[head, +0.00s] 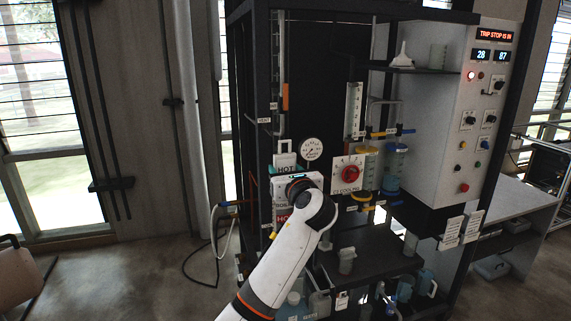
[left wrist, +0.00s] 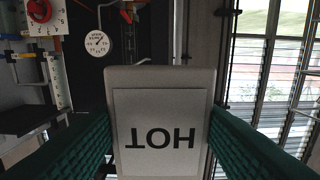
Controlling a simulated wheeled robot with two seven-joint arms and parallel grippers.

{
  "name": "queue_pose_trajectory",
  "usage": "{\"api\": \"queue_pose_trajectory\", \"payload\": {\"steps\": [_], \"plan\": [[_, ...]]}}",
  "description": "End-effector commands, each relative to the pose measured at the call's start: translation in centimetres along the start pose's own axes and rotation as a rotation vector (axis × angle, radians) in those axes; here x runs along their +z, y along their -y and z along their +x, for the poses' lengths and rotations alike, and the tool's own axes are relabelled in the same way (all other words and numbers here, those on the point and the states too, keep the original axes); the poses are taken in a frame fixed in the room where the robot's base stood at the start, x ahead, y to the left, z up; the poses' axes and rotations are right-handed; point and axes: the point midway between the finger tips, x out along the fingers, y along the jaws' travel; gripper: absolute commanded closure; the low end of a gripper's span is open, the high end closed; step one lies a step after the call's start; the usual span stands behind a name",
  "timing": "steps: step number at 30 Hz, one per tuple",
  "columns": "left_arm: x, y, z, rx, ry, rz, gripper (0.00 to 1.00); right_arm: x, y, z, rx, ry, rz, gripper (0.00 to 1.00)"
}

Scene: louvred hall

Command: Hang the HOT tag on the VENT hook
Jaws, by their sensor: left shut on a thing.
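My left gripper (head: 287,172) is at the front of the dark rig and is shut on the HOT tag (head: 286,159). In the left wrist view the HOT tag (left wrist: 160,105) is a pale plate with black letters that read upside down. It sits between the green finger pads, which press its two sides. My right gripper is not in view.
A round gauge (head: 312,149) and a panel with a red knob (head: 348,172) are right of the tag. A red-lettered sign (head: 281,216) is partly behind my arm. Yellow-and-blue vessels (head: 394,168) stand further right. A hose (head: 222,240) hangs at left. The floor at left is mostly clear.

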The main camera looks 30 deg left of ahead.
Motion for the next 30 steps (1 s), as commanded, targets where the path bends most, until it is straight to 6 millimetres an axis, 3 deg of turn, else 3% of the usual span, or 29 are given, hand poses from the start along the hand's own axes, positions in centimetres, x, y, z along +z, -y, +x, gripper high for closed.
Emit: {"api": "queue_pose_trajectory", "payload": {"steps": [14,16,21,30], "plan": [[0.3,0.1,5.5,-0.002,-0.001,-0.001,1.00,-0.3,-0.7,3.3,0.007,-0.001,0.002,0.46],[-0.3,0.1,6.3,-0.002,-0.001,0.003,1.00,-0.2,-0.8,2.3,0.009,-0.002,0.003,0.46],[-0.2,0.0,7.5,-0.001,-0.001,0.002,1.00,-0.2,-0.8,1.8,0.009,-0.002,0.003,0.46],[-0.2,0.0,8.2,0.000,-0.001,0.001,1.00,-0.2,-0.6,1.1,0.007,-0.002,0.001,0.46]]}}
